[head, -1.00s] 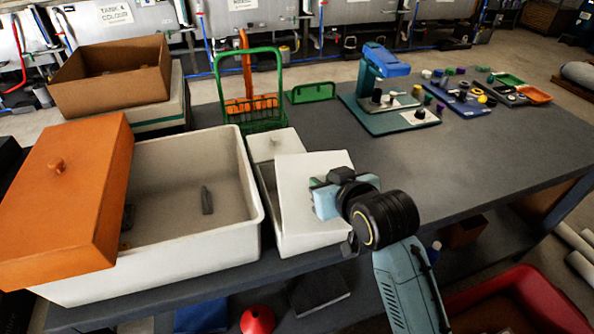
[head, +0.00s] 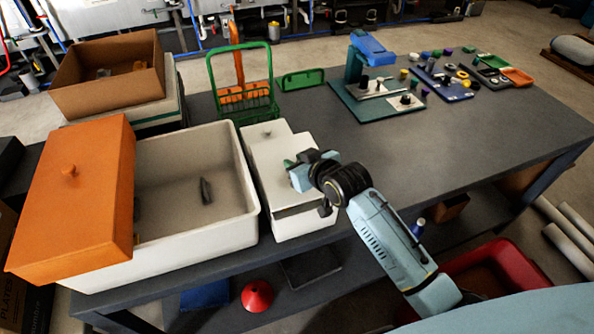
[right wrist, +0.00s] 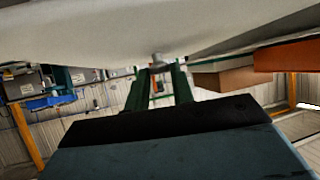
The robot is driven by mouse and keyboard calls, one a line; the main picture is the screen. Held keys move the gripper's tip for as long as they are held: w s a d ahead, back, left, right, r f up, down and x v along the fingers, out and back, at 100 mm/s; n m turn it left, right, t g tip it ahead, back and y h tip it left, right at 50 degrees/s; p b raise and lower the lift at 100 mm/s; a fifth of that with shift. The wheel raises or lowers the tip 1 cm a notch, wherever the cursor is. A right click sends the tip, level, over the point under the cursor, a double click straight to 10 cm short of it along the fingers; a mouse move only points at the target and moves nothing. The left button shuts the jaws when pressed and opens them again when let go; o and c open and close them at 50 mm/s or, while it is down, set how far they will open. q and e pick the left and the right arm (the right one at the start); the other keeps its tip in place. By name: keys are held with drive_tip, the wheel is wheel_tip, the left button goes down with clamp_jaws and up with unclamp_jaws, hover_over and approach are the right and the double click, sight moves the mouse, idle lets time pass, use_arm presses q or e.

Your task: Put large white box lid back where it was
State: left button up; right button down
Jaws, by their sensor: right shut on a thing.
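The large white box lid (head: 272,168) lies over the narrow white box (head: 302,225), roughly in line with it. A dark gap shows between the lid's front edge and the box front, so I cannot tell whether it is fully seated. My right gripper (head: 300,176) is above the lid, shut on its knob. The right wrist view shows the knob (right wrist: 157,58) between the fingertips, with the pale lid (right wrist: 150,25) across the top. A smaller white part with its own knob (head: 267,132) shows behind the large lid. My left gripper is not in view.
A large open white tub (head: 250,200) stands close on the left, with an orange lid (head: 75,200) across its left side. A green wire rack (head: 243,112) stands behind. A teal stand (head: 385,110) and small parts are further back. The table's right side is clear.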

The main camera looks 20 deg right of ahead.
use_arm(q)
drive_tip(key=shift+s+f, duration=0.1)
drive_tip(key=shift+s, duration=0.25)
use_arm(e)
drive_tip(key=shift+f, duration=1.65)
drive_tip(key=shift+f, duration=0.1)
drive_tip(key=shift+f, duration=0.15)
drive_tip(key=c, duration=1.2)
unclamp_jaws()
drive_tip(key=shift+s+r, duration=0.15)
drive_tip(key=shift+r, duration=0.2)
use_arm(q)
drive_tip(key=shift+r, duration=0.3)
use_arm(e)
drive_tip(key=v, duration=1.1)
drive_tip(key=shift+s+r, duration=0.15)
drive_tip(key=shift+s, duration=0.2)
